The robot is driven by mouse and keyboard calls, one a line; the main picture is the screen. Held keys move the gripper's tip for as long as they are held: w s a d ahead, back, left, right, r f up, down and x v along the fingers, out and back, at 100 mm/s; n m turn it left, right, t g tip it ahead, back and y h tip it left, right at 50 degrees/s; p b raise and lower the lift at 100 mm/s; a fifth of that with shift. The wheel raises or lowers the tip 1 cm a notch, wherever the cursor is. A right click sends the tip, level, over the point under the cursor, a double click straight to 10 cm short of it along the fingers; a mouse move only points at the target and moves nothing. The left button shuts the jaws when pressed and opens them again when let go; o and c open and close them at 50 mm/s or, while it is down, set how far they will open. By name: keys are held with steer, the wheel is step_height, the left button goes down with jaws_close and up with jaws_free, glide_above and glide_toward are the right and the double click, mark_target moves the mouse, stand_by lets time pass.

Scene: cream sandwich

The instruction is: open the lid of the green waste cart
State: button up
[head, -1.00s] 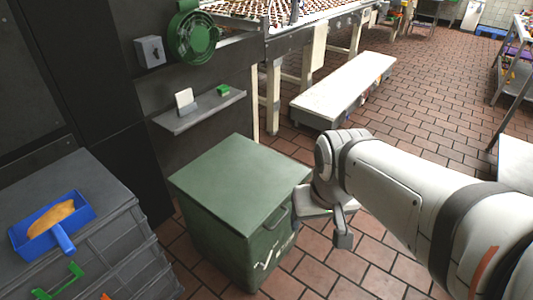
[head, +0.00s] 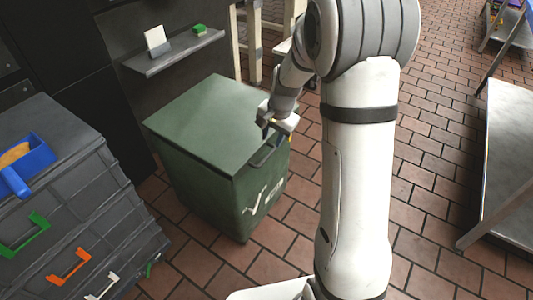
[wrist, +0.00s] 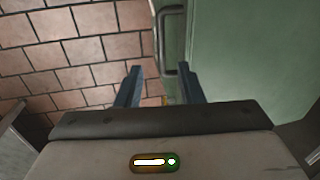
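The green waste cart (head: 205,190) stands on the tiled floor with its flat lid (head: 200,115) closed. A dark bar handle (head: 263,157) sits at the lid's front right edge. My gripper (head: 279,130) is at the cart's right corner, close to the handle and partly hidden by my arm. In the wrist view my gripper (wrist: 161,85) is open, its two fingers apart with nothing held between them. The handle (wrist: 169,40) shows ahead of the fingertips, nearer the right finger, with the green lid (wrist: 240,50) to its right. Contact cannot be seen.
A wall shelf (head: 175,52) is behind the cart. A metal table (head: 510,165) is at the right.

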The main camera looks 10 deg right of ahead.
mark_target(267, 156)
steer(key=f, duration=0.3)
steer(key=w+f+b, duration=0.1)
steer(key=f, duration=0.2)
steer(key=w+a+f, duration=0.1)
steer(key=f, duration=0.2)
steer(key=shift+f, duration=0.1)
steer(key=shift+c, duration=0.5)
steer(key=shift+s, duration=0.1)
jaws_close()
